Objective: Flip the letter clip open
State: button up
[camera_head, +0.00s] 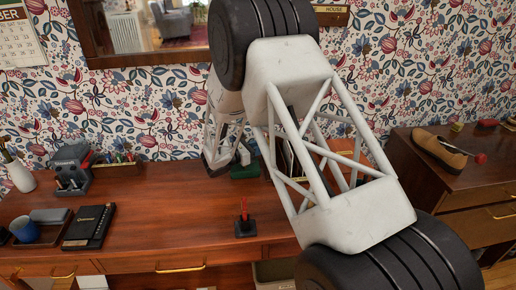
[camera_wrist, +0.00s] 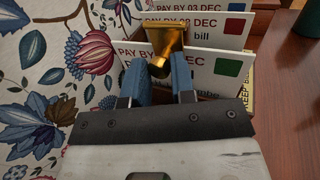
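A brass letter clip (camera_wrist: 166,32) with a flared plate and a round knob stands in front of upright bill cards (camera_wrist: 205,68) in the wrist view. In the head view my arm covers the clip and most of the cards.
The wooden desk (camera_head: 150,205) stands against a floral wall. A small black stand with red pieces (camera_head: 245,222) is near its front edge. A black notebook (camera_head: 88,227), a tray with a blue mug (camera_head: 24,229) and an instant camera (camera_head: 72,165) are at left. A shoe (camera_head: 438,150) lies on the right cabinet.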

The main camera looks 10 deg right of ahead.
grip_shut()
jog(key=shift+r, duration=0.1)
jog(key=shift+d+r+m+g+y, duration=0.25)
jog(key=shift+r+m+y, duration=0.7)
jog(key=shift+y, duration=1.8)
jog(key=shift+d+r+m+g+y, duration=0.1)
jog(key=shift+r+m+g+y, duration=0.4)
jog(key=shift+r+y, duration=1.55)
jog(key=shift+d+r+m+g+y, duration=0.15)
jog(key=shift+r+m+g+y, duration=0.45)
jog(key=shift+y, duration=2.9)
jog(key=shift+d+r+m+t+y, duration=0.1)
jog(key=shift+d+m+t+y, duration=0.25)
jog(key=shift+y, duration=0.75)
jog(key=shift+d+r+m+y, duration=0.15)
jog(key=shift+d+y, duration=0.2)
jog(key=shift+y, duration=0.35)
jog(key=shift+d+m+y, duration=0.15)
jog(key=shift+d+y, duration=0.15)
jog(key=shift+y, duration=0.4)
